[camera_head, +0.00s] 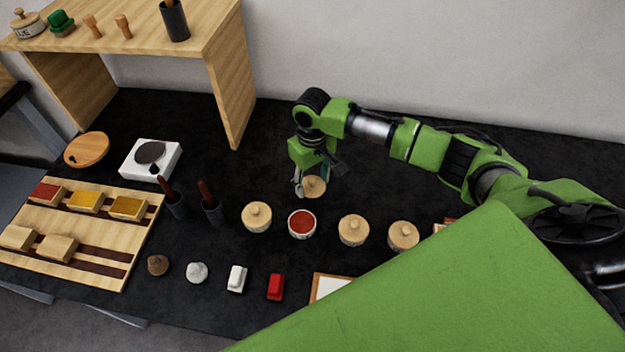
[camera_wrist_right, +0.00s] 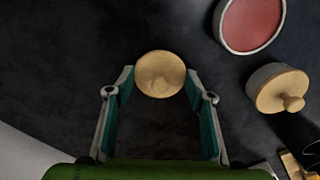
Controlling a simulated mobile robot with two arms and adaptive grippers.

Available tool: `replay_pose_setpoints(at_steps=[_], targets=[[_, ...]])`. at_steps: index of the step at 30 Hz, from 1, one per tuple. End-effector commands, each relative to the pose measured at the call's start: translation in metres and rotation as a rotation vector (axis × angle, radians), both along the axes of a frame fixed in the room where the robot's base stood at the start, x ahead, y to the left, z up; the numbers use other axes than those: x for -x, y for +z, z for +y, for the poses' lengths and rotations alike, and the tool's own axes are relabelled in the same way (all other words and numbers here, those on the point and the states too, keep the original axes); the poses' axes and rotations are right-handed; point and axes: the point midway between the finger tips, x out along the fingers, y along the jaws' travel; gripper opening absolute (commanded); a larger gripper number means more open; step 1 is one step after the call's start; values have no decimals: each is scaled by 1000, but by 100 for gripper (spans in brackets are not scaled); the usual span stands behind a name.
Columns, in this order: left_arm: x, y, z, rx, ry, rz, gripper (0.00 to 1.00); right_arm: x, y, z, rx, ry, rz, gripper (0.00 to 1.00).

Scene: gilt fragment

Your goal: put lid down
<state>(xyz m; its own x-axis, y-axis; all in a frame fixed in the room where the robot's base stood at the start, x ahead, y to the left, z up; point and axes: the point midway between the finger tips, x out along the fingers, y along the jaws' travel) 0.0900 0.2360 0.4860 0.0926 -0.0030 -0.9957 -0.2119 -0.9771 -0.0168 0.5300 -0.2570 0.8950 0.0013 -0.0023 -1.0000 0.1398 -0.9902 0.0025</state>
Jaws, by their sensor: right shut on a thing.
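A round pale wooden lid with a small knob (camera_head: 315,187) is between the fingertips of my right gripper (camera_head: 312,182), behind the open jar. My right gripper is shut on this lid, which also shows between the fingers in the right wrist view (camera_wrist_right: 160,75). I cannot tell whether the lid touches the black tabletop or is just above it. The open white jar with red contents (camera_head: 302,236) stands uncovered in front of the gripper; it also shows at the top right of the wrist view (camera_wrist_right: 223,36). My left gripper is not in view.
Lidded jars stand left (camera_head: 256,218) and right (camera_head: 353,230) of the open jar, with another further right (camera_head: 403,236). Dark holders (camera_head: 213,212), a wooden rack (camera_head: 100,266) and a white scale-like device (camera_head: 135,170) lie left. The black tabletop (camera_head: 260,130) behind the gripper is clear.

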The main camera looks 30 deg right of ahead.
Motion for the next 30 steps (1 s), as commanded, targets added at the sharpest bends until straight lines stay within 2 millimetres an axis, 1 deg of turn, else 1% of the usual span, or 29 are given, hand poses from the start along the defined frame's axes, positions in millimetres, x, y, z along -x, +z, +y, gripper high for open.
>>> replay_pose_setpoints(at_steps=[2,3,5,15,19,23,30], targets=[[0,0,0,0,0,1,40,0,-2,0,0,0,1,34],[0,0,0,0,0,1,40,0,-3,0,0,0,0,51],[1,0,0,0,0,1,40,0,-3,0,0,0,0,65],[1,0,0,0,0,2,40,0,-1,0,0,0,0,65],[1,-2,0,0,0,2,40,-1,8,0,0,0,-1,65],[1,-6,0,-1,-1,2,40,-1,30,0,-1,1,-4,65],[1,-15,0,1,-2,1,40,-1,82,1,-2,0,-4,65]])
